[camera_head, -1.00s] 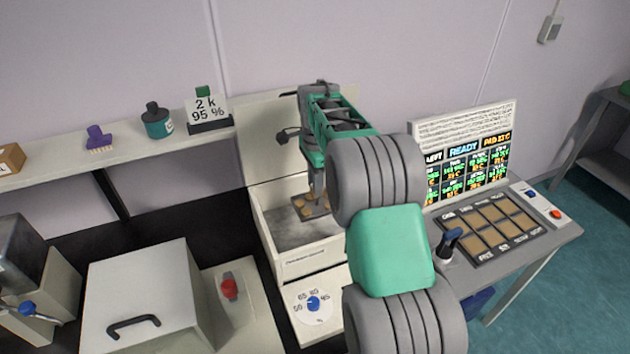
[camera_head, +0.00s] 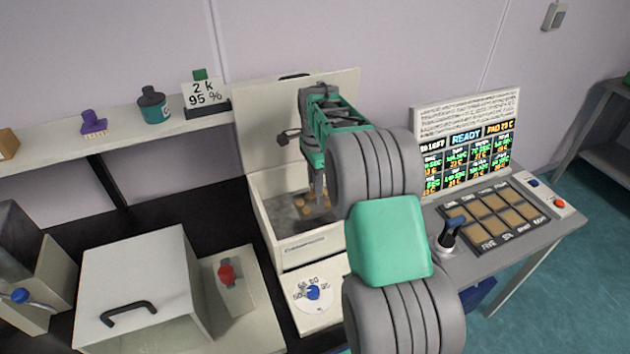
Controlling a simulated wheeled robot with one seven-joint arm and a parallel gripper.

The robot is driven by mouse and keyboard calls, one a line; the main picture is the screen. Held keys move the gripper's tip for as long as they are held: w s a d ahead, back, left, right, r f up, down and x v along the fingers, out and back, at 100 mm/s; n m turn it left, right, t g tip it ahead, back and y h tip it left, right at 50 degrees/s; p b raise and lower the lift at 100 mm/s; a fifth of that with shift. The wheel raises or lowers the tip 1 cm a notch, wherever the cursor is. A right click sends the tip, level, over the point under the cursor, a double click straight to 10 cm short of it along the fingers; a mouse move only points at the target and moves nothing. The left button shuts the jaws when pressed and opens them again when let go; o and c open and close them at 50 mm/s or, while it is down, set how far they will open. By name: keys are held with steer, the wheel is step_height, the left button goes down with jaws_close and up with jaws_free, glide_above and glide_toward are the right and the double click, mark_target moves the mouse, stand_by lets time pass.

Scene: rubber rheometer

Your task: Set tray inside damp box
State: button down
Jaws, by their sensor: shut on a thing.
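The damp box (camera_head: 306,246) is a cream box with its lid (camera_head: 262,133) raised at the back and a dial (camera_head: 313,292) on the front. The tray (camera_head: 303,208) is a small plate with several tan discs, seen inside the box's opening, below the rim. My gripper (camera_head: 318,196) points down into the box and is shut on the tray. My arm hides the box's right side and part of the tray. I cannot tell whether the tray touches the box floor.
A white lidded box (camera_head: 140,285) with a black handle and a red knob (camera_head: 226,273) stand at the left. A shelf (camera_head: 60,165) holds a bottle (camera_head: 154,105), a purple brush (camera_head: 93,122) and a sign (camera_head: 205,94). A console (camera_head: 490,215) with a screen and pads is at the right.

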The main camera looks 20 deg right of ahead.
steer(key=shift+f+b, duration=1.2)
steer(key=shift+f, duration=1.15)
steer(key=c, duration=1.2)
jaws_free()
steer(key=shift+r, duration=0.1)
steer(key=shift+o, duration=0.2)
step_height(320, 180, up, 6)
steer(key=p, duration=0.4)
